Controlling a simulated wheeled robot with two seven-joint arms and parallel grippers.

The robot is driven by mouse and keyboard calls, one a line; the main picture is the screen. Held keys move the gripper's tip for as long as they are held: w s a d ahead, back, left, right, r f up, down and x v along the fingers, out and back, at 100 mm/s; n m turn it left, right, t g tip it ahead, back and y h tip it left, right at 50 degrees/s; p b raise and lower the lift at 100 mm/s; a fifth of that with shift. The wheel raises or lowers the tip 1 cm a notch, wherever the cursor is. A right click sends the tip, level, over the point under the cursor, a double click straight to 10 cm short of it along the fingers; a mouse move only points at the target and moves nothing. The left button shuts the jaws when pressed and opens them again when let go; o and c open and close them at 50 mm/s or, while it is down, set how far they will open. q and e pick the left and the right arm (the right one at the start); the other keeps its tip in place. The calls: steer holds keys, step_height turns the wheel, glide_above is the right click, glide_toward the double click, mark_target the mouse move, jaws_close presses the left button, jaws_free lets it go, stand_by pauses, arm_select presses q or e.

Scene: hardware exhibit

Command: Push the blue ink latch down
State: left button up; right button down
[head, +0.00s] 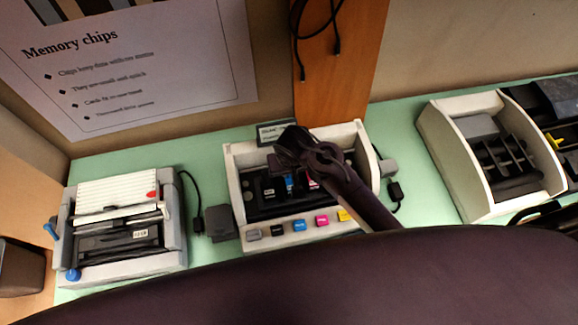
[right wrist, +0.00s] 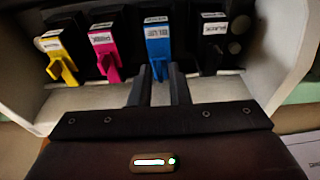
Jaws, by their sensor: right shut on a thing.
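The open ink unit (head: 240,165) stands on the green counter with a row of cartridges inside. The blue cartridge (right wrist: 157,38) is in its slot in the right wrist view, and part of it shows in the head view (head: 289,184). Its blue latch (right wrist: 158,70) sticks out between my right fingertips. My right gripper (right wrist: 158,72) is shut on this latch, one dark finger on each side. In the head view my right arm reaches over the unit and hides part of its inside. My left gripper is not in view.
Yellow (right wrist: 56,45), magenta (right wrist: 105,45) and black (right wrist: 212,40) cartridges sit beside the blue one, with little room between. Coloured tiles line the unit's front, including a magenta tile (head: 321,221). A printer (head: 120,230) stands left and a cream-sided machine (head: 450,150) right.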

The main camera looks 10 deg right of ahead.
steer(key=f+t+b, duration=0.1)
steer(key=b, duration=0.2)
steer(key=s+t+b, duration=0.1)
steer(key=t+b, duration=0.1)
steer(key=b, duration=0.1)
steer(key=shift+s+f+t, duration=0.1)
steer(key=shift+f+t, duration=0.2)
steer(key=shift+f, duration=0.1)
steer(key=shift+s+t+b, duration=0.15)
steer(key=shift+t+b, duration=0.25)
steer(key=shift+b, duration=0.3)
steer(key=shift+r, duration=0.1)
steer(key=c, duration=1.6)
jaws_free()
steer(key=shift+r, duration=0.1)
steer(key=b+v, duration=0.2)
steer(key=v, duration=0.5)
steer(key=shift+s+r, duration=0.2)
